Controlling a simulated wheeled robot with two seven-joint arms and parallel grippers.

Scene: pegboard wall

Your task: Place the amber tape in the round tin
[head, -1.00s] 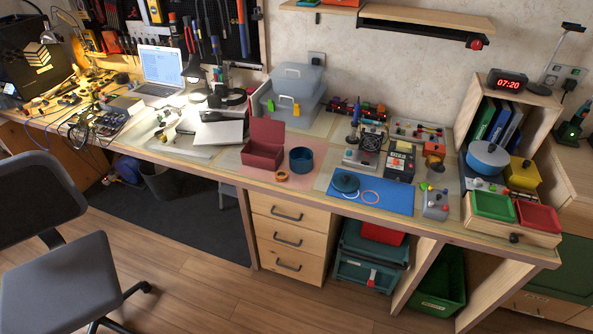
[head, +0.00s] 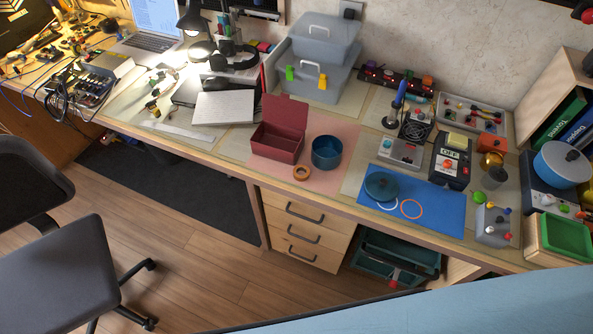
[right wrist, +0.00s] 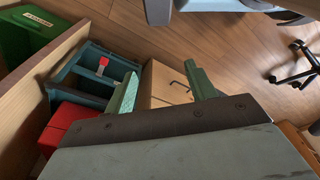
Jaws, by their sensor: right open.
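The amber tape (head: 302,173), a small orange-brown ring, lies flat on the pink mat (head: 345,133) near the bench's front edge. The round tin (head: 326,152) is blue, open at the top and upright on the same mat, just behind and right of the tape, with a small gap. Its inside looks empty. A round teal lid (head: 381,186) lies on the blue mat (head: 440,212) to the right. My right gripper (right wrist: 161,88) is open and empty in the right wrist view, with the floor and drawer unit beyond its fingers. My left gripper is not in view.
A dark red open box (head: 278,140) stands left of the tin, lid raised. A soldering iron stand (head: 391,120), a grey device (head: 400,152) and a black meter (head: 452,165) stand to the right. Drawers (head: 305,235) and a teal crate (right wrist: 85,75) are below the bench.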

